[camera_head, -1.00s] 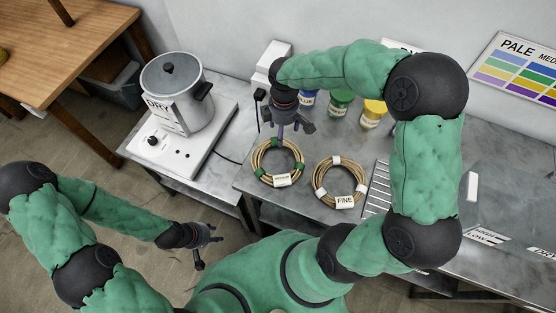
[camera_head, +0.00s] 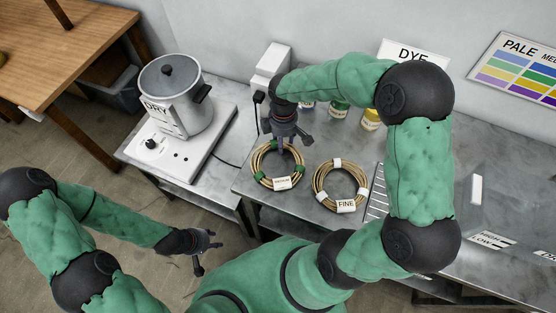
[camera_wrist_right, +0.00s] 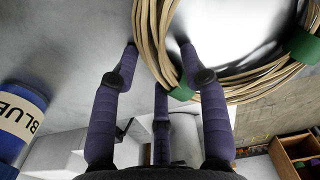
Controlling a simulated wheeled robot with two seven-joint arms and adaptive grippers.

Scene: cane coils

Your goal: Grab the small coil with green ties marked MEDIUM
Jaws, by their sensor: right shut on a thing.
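The small cane coil with green ties (camera_head: 260,177) lies on the grey metal table near its left end. Its white tag (camera_head: 282,183) looks to read MEDIUM in the head view. My right gripper (camera_head: 285,147) reaches down to the coil's far side and is shut on it. In the right wrist view, the coil's strands (camera_wrist_right: 152,35) pass between the purple fingers (camera_wrist_right: 160,52), and a green tie (camera_wrist_right: 182,90) shows beside them. My left gripper (camera_head: 208,252) hangs empty over the floor at lower left, its fingers spread apart.
A second coil with white ties, tagged FINE (camera_head: 345,206), lies just right of the held coil. Blue, green (camera_head: 339,109) and yellow (camera_head: 370,120) jars stand behind. A lidded pot (camera_head: 178,95) stands on a white hotplate to the left. A rack (camera_head: 377,190) lies right.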

